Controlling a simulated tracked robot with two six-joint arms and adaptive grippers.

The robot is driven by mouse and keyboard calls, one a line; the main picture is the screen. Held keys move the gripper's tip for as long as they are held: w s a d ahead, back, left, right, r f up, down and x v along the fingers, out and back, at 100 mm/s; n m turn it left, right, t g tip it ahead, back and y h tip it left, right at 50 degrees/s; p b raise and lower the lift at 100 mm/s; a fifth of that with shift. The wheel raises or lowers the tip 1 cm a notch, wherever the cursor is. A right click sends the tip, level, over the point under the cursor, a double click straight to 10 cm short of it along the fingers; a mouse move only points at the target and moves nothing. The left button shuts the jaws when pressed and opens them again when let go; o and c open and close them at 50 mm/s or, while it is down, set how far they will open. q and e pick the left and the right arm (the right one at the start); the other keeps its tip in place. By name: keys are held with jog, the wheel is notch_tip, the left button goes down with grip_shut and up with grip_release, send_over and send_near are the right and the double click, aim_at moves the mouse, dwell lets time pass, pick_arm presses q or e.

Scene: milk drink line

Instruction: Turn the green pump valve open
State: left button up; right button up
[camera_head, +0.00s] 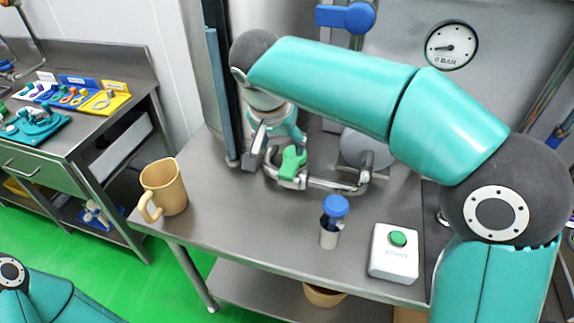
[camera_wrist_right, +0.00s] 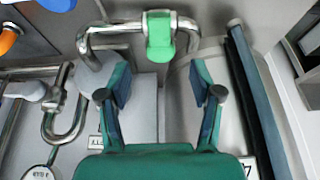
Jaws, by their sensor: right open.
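The green pump valve handle (camera_head: 292,161) sits on a bent metal pipe at the back of the steel table. In the right wrist view the green handle (camera_wrist_right: 160,38) hangs down from the pipe, centred ahead of my fingers. My right gripper (camera_head: 274,156) reaches down beside the handle, partly hidden by my own arm. In the wrist view the right gripper (camera_wrist_right: 160,84) is open and empty, its fingertips on either side of the handle's line but short of it. I see no contact. My left gripper is out of view.
A tan mug (camera_head: 166,188) stands at the table's left edge. A blue-capped vial (camera_head: 331,222) and a white box with a green button (camera_head: 394,252) stand at the front. A blue valve handle (camera_head: 346,17) and pressure gauge (camera_head: 452,45) are behind. Pipes crowd the valve.

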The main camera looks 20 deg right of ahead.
aim_at(288, 168)
jog(key=x, duration=1.2)
jog(key=shift+s+p, duration=0.1)
jog(key=shift+p, duration=0.3)
jog(key=shift+a, duration=0.1)
grip_shut()
